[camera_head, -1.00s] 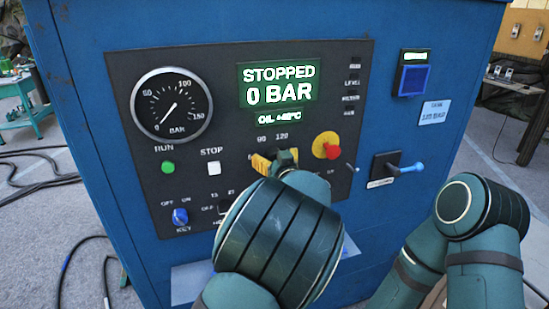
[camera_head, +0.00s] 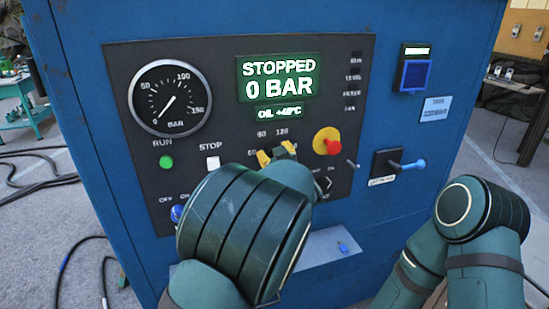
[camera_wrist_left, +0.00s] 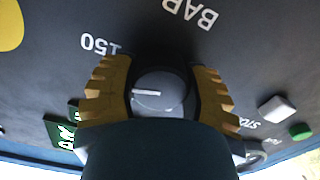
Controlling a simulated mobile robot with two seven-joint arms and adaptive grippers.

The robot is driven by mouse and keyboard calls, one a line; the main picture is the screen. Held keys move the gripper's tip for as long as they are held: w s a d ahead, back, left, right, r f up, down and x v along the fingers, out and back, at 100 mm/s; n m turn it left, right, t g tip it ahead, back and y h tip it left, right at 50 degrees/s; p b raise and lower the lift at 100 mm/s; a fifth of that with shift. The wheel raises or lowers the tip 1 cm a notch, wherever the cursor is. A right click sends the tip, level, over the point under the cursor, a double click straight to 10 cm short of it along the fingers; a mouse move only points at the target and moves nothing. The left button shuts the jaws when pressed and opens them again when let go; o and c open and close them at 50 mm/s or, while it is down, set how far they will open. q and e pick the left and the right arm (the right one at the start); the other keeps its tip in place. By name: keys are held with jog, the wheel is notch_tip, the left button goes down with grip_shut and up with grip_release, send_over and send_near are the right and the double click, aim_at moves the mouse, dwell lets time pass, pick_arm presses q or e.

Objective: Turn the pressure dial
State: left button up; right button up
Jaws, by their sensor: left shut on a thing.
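The pressure dial (camera_wrist_left: 158,92) is a round dark grey knob with a white pointer line, seen in the left wrist view between my gripper's fingers. My left gripper (camera_wrist_left: 159,98) has yellow ridged fingertips, one on each side of the dial, shut on it. In the head view the left gripper (camera_head: 276,154) is at the panel below the display, and its wrist hides most of the dial. Scale numbers such as 90 and 120 show above it. The display (camera_head: 277,80) reads STOPPED, 0 BAR. My right arm is at the right; its gripper is out of view.
A red emergency knob (camera_head: 327,142) sits close to the right of the left gripper. The round gauge (camera_head: 170,98), green RUN button (camera_head: 166,162) and white STOP button (camera_head: 213,162) are to the left. A blue-tipped lever (camera_head: 407,166) sticks out at the right.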

pick_arm(q)
jog(key=shift+f+n+b, duration=0.2)
jog(key=shift+n+b, duration=0.15)
jog(key=shift+n, duration=0.15)
jog(key=n+b, duration=0.3)
jog(key=n, duration=0.1)
jog(key=shift+b, duration=0.35)
jog(key=shift+n+b, duration=1)
jog(key=shift+n, duration=0.8)
jog(key=shift+r, duration=0.1)
jog(key=o, duration=1.2)
jog(key=v, duration=1.2)
